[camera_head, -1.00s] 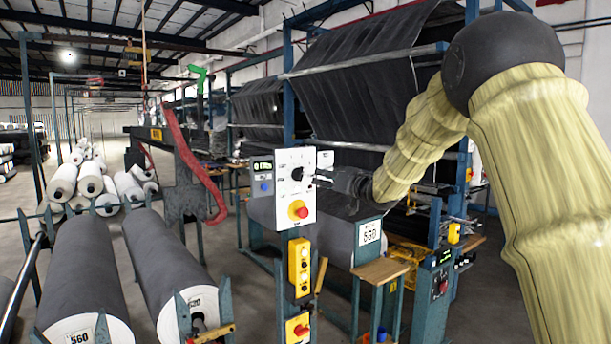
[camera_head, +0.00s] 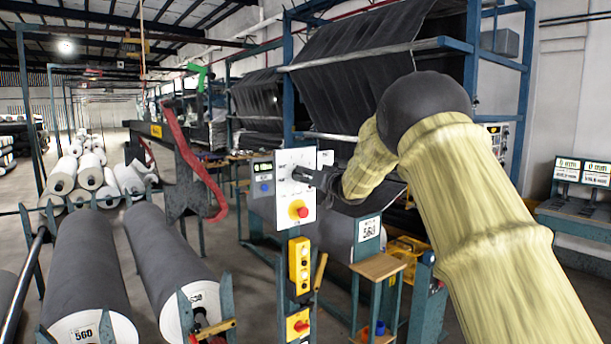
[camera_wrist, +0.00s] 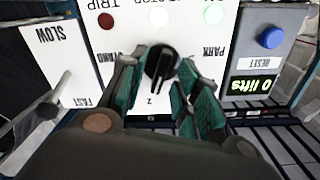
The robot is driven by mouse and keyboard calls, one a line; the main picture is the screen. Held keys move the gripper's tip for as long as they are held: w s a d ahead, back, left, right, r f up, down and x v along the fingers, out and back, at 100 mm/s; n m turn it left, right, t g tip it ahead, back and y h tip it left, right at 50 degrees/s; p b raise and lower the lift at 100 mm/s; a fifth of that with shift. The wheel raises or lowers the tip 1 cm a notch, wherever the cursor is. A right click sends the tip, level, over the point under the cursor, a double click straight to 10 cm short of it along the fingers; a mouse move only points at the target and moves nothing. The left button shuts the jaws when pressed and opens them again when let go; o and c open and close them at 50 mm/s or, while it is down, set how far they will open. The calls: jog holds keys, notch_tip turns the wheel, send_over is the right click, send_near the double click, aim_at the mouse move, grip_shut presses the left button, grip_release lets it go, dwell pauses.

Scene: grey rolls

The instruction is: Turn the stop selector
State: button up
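The stop selector, a black rotary knob (camera_wrist: 160,64), sits on a white panel (camera_head: 284,201) and shows large in the wrist view. A pale line on it points to the lower edge of that picture.
A red button on yellow (camera_head: 298,210) is low on the panel. A yellow button box (camera_head: 299,262) is below it. A grey counter box with a blue button (camera_wrist: 270,38) and a SLOW/FAST slider plate (camera_wrist: 60,50) flank the panel.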

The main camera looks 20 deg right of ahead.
jog(key=shift+c, duration=0.4)
grip_shut()
jog(key=shift+f+n+b, duration=0.1)
jog(key=shift+n+b, duration=0.2)
jog(key=shift+n, duration=0.1)
jog(key=shift+a+f+n+b, duration=0.1)
jog(key=shift+n+b, duration=2.9)
jog(key=shift+n, duration=0.85)
jog(key=shift+a+f+n+b, duration=0.1)
jog(key=shift+f+n+b, duration=0.05)
jog(key=shift+n+b, duration=3.3)
jog(key=shift+a+f+n+b, duration=0.1)
jog(key=shift+n+b, duration=2.5)
jog(key=shift+n, duration=1.6)
